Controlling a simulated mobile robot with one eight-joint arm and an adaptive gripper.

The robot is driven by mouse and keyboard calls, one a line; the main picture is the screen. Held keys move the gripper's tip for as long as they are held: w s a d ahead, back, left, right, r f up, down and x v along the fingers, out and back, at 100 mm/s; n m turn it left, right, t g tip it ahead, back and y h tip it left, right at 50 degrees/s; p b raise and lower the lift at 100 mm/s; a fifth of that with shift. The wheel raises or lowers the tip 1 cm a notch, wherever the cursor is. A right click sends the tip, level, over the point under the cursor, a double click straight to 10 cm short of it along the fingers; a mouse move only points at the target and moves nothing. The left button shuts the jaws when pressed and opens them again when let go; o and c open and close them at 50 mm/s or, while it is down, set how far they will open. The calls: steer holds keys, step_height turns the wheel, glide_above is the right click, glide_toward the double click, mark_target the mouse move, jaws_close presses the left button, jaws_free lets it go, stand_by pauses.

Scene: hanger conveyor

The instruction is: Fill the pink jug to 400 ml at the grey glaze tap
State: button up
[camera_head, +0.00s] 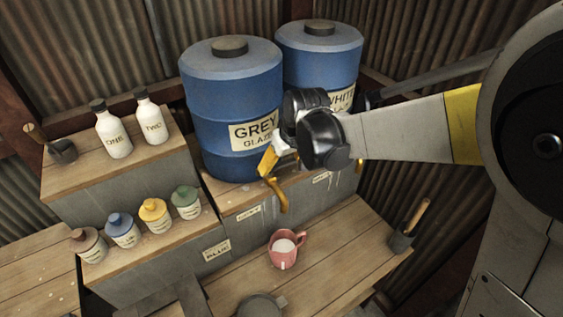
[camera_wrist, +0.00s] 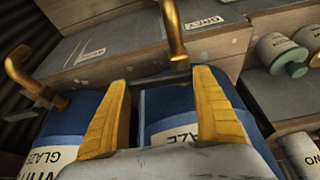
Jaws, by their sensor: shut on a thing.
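The pink jug (camera_head: 276,259) stands upright on the lower plank bench, with pale content inside; its level against any mark is too small to read. The brass grey glaze tap (camera_head: 279,190) comes from the blue GREY GLAZE barrel (camera_head: 232,95), its spout above the jug in the picture. No stream shows. My gripper (camera_head: 267,165) is at this tap, its yellow fingers (camera_wrist: 163,88) either side of a dark tap handle (camera_wrist: 163,79) in the wrist view. It is shut on that handle; the exact contact is partly hidden. The jug is not in the wrist view.
A WHITE glaze barrel (camera_head: 319,55) stands at right behind my arm, its tap (camera_wrist: 25,75) in the wrist view. Bottles (camera_head: 113,135) and small glaze jars (camera_head: 155,215) stand left. A dark pot with a wooden handle (camera_head: 402,240) is right of the jug.

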steer(key=m, duration=0.1)
steer(key=s+m+h, duration=0.1)
steer(key=m, duration=0.2)
steer(key=shift+s+d+m+h, duration=0.1)
steer(key=shift+s+m+h, duration=0.15)
steer(key=shift+m+h, duration=0.05)
steer(key=o, duration=1.4)
steer(key=shift+w, duration=0.1)
steer(key=v, duration=1.2)
steer(key=shift+s, duration=0.25)
steer(key=shift+f, duration=0.15)
